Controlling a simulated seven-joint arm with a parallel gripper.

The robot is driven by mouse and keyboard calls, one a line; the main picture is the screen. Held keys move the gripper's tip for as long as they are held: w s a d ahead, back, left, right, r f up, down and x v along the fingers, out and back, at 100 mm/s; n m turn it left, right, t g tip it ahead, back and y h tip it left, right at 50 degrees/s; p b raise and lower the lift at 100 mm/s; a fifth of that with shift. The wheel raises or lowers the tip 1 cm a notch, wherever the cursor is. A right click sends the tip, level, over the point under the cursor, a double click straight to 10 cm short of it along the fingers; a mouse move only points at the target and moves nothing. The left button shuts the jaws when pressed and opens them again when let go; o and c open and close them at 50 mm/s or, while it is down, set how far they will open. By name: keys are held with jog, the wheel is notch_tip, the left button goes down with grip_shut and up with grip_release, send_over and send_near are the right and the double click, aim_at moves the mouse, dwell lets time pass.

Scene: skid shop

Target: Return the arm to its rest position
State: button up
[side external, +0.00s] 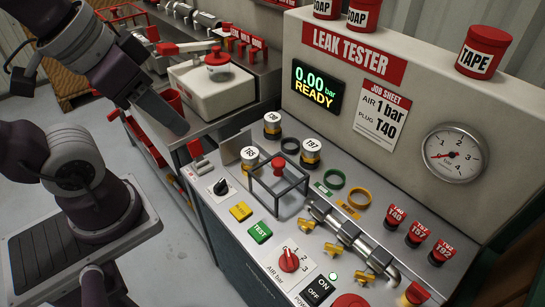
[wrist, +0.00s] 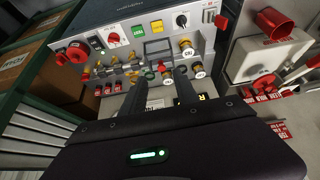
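My gripper (side external: 172,118) is raised at the upper left in the side external view, above the floor and left of the leak tester bench (side external: 225,205). It touches nothing there. In the wrist view my gripper (wrist: 161,82) shows two dark fingers apart with nothing between them, so it is open and empty. The bench panel lies beyond the fingertips, upside down in that view. In the side external view the fingers overlap, so their gap is hidden.
The leak tester shows "0.00 bar READY" on its display (side external: 317,87). A caged red button (side external: 279,169), labelled plugs (side external: 310,154) and a brass-fitted pipe (side external: 350,240) occupy the bench. A white lidded tank (side external: 212,90) stands behind.

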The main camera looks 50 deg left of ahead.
jog(key=n+g, duration=0.4)
jog(key=g, duration=0.2)
send_over(219, 182)
notch_tip(219, 182, down, 22)
jog(key=shift+d+f, duration=0.1)
jog(key=shift+f, duration=0.5)
notch_tip(219, 182, down, 9)
jog(key=shift+f, duration=0.15)
jog(key=shift+c, duration=0.2)
